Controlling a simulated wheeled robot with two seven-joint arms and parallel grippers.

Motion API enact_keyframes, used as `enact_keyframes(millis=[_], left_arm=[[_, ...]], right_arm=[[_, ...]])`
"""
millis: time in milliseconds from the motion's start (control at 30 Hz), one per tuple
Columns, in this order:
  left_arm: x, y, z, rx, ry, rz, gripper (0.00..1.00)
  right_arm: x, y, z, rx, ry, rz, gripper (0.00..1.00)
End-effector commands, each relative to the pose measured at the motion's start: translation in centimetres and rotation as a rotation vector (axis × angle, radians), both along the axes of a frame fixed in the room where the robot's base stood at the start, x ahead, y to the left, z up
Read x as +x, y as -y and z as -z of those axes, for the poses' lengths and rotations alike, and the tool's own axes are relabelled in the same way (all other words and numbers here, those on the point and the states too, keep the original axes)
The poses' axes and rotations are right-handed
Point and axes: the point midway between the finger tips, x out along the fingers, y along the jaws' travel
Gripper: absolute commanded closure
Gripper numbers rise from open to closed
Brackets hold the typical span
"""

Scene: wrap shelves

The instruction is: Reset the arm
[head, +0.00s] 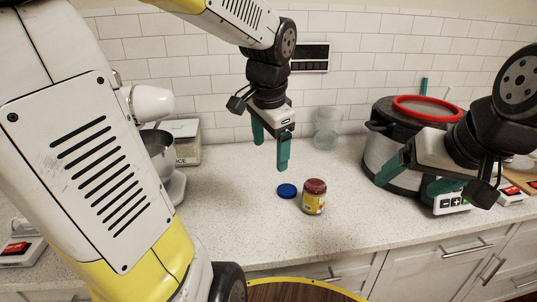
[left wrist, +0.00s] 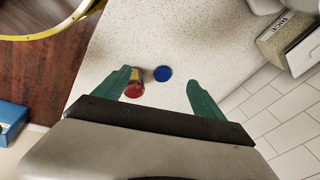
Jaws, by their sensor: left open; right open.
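My left gripper (head: 270,148) hangs over the countertop near the wall, its green fingers pointing down, apart and with nothing between them. It also shows in the left wrist view (left wrist: 164,98), open. My right gripper (head: 412,177) is open at the right, in front of the large cooker. A jar with a dark red top and a yellow label (head: 313,197) stands upright on the counter, below and to the right of my left gripper. A blue lid (head: 287,191) lies flat beside it. Both the jar (left wrist: 134,86) and the lid (left wrist: 163,73) show in the left wrist view.
A steel and black cooker (head: 381,152) with a red-rimmed lid stands behind my right gripper. Stacked clear glass (head: 327,128) stands near the tiled wall. A mixer (head: 160,150) and a rice box (head: 186,143) are at the left. The counter's middle front (head: 260,225) is clear.

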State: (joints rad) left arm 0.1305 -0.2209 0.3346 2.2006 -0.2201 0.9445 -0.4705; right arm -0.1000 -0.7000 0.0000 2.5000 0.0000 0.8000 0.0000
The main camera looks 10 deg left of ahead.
Motion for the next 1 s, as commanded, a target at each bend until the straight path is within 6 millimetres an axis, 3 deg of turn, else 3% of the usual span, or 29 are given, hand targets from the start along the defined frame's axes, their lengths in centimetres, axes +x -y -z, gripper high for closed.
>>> enact_keyframes(millis=[200,400,1000], left_arm=[[-5.7,-0.7,-1.8,-0.238,0.153,-0.355,0.20],[-8.7,-0.7,-2.1,-0.444,0.212,-0.561,0.20],[-9.4,-0.6,-2.0,-0.512,0.220,-0.623,0.20]], right_arm=[[0.0,0.0,0.0,0.000,0.000,0.000,0.18],[0.0,0.0,0.0,0.000,0.000,0.000,0.18],[0.0,0.0,0.0,0.000,0.000,0.000,0.18]])
